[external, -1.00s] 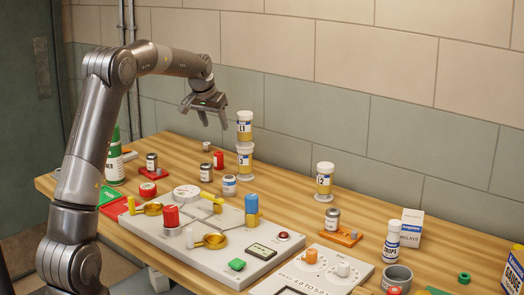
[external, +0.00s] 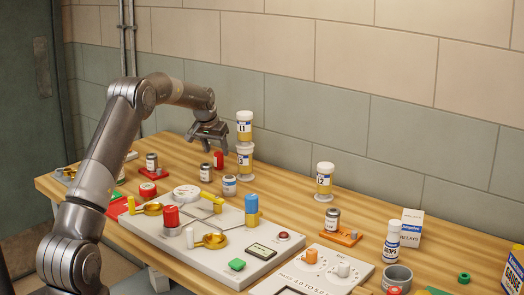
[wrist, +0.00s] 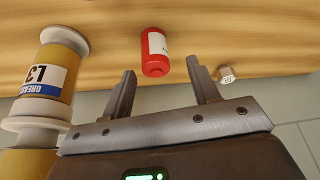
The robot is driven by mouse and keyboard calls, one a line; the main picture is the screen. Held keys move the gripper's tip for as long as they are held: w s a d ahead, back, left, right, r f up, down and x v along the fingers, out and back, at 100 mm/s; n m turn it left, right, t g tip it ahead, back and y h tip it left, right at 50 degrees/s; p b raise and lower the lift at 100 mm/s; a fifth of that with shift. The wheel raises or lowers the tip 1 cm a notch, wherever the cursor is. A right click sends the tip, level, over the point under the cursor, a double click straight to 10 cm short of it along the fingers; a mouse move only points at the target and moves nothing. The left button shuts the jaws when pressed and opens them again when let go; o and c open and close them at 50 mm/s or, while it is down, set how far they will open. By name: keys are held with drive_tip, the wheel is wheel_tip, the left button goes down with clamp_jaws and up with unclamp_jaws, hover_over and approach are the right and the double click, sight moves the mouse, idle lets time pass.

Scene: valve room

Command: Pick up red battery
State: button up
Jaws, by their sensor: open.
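The red battery (external: 219,159) is a small red cylinder with a white label, upright on the wooden table near the wall. It also shows in the wrist view (wrist: 154,54), just beyond my fingertips and roughly between them. My gripper (external: 208,150) is open and empty, above and close to the battery. In the wrist view my gripper's two fingers (wrist: 160,75) stand apart and do not touch the battery.
Stacked yellow-and-white jars (external: 245,145) stand just right of the battery; they also show in the wrist view (wrist: 52,78). A grey can (external: 206,172) stands in front, left of another can (external: 229,185). A valve panel (external: 205,225) fills the table's front. The wall is close behind.

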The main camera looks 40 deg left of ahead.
sight(218, 152)
drive_tip(key=x, duration=0.4)
drive_tip(key=shift+w+d+f, duration=0.1)
drive_tip(key=shift+d+f, duration=0.1)
drive_tip(key=shift+f, duration=0.2)
drive_tip(key=c, duration=1.1)
